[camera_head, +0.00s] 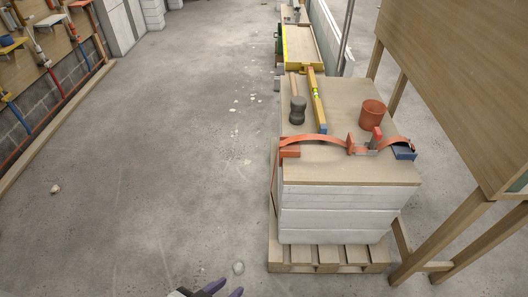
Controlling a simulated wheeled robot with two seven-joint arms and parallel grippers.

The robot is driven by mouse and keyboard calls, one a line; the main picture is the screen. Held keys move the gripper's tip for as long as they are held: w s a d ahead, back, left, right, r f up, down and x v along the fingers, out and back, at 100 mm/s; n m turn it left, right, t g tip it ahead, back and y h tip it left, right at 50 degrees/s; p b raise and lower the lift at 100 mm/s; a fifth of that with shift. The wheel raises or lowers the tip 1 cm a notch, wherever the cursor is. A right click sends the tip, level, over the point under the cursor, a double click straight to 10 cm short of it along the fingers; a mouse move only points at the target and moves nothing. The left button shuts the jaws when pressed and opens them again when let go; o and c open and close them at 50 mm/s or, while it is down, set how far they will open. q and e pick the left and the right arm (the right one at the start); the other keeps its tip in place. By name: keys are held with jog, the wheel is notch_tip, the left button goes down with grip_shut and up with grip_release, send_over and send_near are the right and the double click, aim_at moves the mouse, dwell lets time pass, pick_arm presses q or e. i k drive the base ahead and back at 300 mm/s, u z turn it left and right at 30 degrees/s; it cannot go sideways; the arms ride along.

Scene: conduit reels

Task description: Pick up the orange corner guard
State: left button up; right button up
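An orange block-like piece (289,149), which looks like the corner guard, sits at the left edge of the board-topped block stack. An orange curved band (320,138) runs from it across the top. A second small orange piece (351,145) stands mid-way along the band, so I cannot be fully sure which is the guard. My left gripper (230,287) shows at the bottom edge with two purple fingers apart; it is open and empty, well short and left of the stack. My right gripper is not in view.
The stack (335,215) stands on a wooden pallet (330,259). On top are an orange-red pot (372,113), a mallet (297,110), a yellow level (317,103) and a blue-ended piece (403,152). A wooden frame (445,238) is close on the right. The floor at left is mostly clear.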

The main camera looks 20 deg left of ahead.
aim_at(289, 151)
jog(key=u, duration=1.4)
jog(key=i, duration=3.85)
jog(key=z, duration=3.5)
